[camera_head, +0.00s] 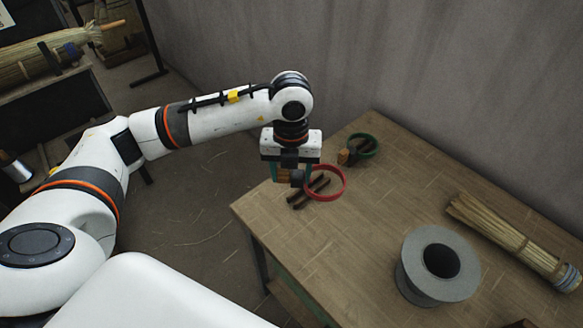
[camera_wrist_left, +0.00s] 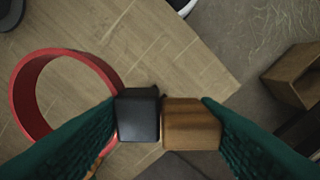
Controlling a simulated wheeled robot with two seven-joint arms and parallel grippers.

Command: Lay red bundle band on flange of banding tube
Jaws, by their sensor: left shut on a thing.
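The red bundle band (camera_head: 326,184) is a ring with a black and wooden block at its side. My left gripper (camera_head: 291,177) is shut on that block, and the ring sticks out to the right, over the table's far left part. In the left wrist view the green finger pads press on the block (camera_wrist_left: 165,118), and the red ring (camera_wrist_left: 28,95) extends to the left. The banding tube (camera_head: 462,274) is a grey round piece with a wide flange and a dark centre, standing on the table, apart from the band. My right gripper is not in view.
The wooden table (camera_head: 370,220) has free room between the band and the tube. Behind the band lies a green band (camera_head: 364,148) with its block. Dark bars (camera_head: 309,192) lie below the gripper. A straw bundle (camera_head: 505,240) lies at right. A wall runs behind.

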